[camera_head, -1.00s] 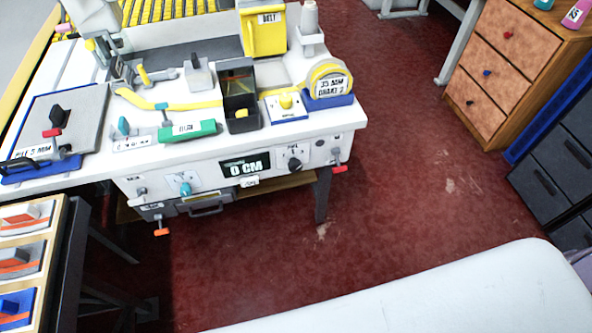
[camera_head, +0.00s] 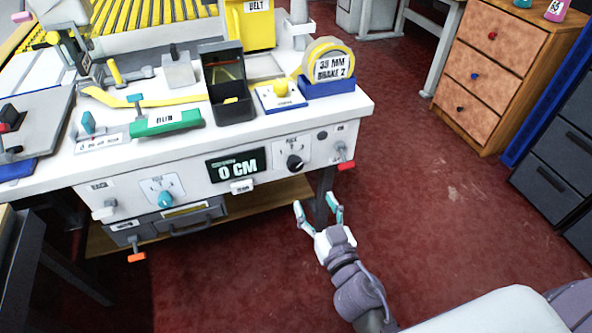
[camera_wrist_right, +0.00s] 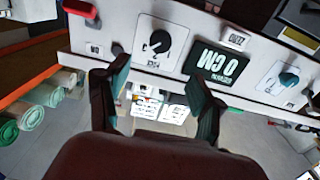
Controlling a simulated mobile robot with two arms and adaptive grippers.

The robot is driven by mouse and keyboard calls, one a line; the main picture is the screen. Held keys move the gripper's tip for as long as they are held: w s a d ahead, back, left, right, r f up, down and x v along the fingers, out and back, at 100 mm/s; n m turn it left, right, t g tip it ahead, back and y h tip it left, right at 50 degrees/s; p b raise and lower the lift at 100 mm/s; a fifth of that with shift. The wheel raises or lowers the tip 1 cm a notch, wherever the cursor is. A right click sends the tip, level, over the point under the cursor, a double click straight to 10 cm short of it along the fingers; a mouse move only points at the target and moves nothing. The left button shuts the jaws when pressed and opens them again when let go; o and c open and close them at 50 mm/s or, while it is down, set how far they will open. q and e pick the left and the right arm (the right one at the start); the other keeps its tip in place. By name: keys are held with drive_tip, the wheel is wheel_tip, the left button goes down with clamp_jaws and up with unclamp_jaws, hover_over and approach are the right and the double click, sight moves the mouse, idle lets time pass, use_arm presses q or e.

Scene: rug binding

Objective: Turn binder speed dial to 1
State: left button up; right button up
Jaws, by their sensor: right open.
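The front panel of the white binding machine carries a black dial (camera_head: 295,162) on a white plate at the right and a teal dial (camera_head: 165,198) at the left. The labels are too small to read surely. A display (camera_head: 236,168) between them reads 0 CM. My right gripper (camera_head: 318,204) is open and empty, below and in front of the black dial, apart from it. In the right wrist view the picture is upside down; the black dial (camera_wrist_right: 155,43) lies beyond the spread fingers (camera_wrist_right: 160,78), and the teal dial (camera_wrist_right: 288,78) is at right. My left gripper is out of view.
A white button (camera_head: 242,187) sits under the display. A red-tipped lever (camera_head: 346,165) sticks out right of the black dial. An orange-tipped lever (camera_head: 137,257) hangs at lower left. A wooden drawer cabinet (camera_head: 490,65) stands at right; the red floor (camera_head: 440,220) between is clear.

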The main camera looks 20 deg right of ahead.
sight(296, 166)
drive_tip(key=w+p, duration=0.1)
drive_tip(key=w, duration=1)
drive_tip(key=shift+w+a, duration=0.15)
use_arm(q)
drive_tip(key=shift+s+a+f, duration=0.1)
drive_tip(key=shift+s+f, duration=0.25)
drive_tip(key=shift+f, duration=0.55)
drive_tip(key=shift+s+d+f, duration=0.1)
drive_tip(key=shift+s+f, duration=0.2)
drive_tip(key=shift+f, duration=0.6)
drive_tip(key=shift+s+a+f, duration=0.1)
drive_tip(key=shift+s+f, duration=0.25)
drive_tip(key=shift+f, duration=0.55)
use_arm(e)
drive_tip(key=shift+w, duration=0.6)
drive_tip(key=c, duration=1.1)
